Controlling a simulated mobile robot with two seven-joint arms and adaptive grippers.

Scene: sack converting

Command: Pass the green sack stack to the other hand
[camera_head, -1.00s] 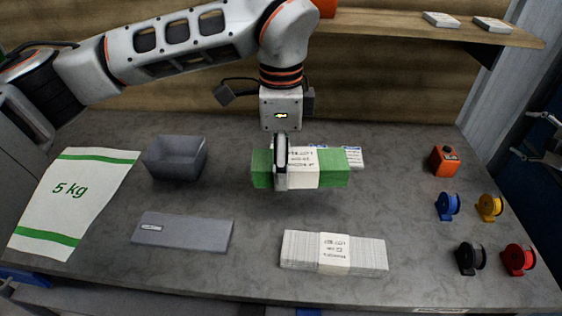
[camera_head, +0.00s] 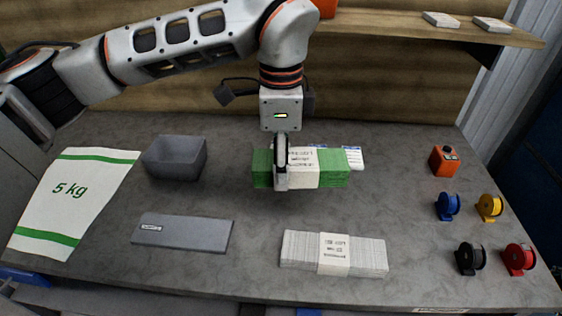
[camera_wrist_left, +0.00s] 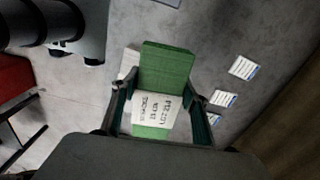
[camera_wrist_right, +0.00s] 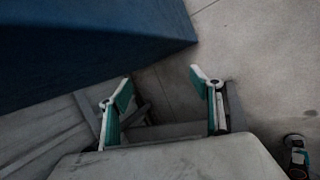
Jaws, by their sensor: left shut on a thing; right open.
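The green sack stack (camera_head: 334,177) has a white printed band around its middle. My left gripper (camera_head: 281,183) is shut on it, left of the band in the head view, and holds it above the table. The left wrist view shows the stack (camera_wrist_left: 168,62) between the two fingers of my left gripper (camera_wrist_left: 158,104). My right gripper (camera_wrist_right: 164,92) is open and empty in the right wrist view, over the floor beside a dark blue surface. It is not in the head view.
A white sack stack (camera_head: 300,250) lies at the table's front. A grey bin (camera_head: 176,160), a grey flat block (camera_head: 184,233) and a 5 kg sack (camera_head: 95,195) are at left. Several coloured spools (camera_head: 490,207) and an orange device (camera_head: 444,160) are at right. White labels (camera_head: 352,157) lie behind the green stack.

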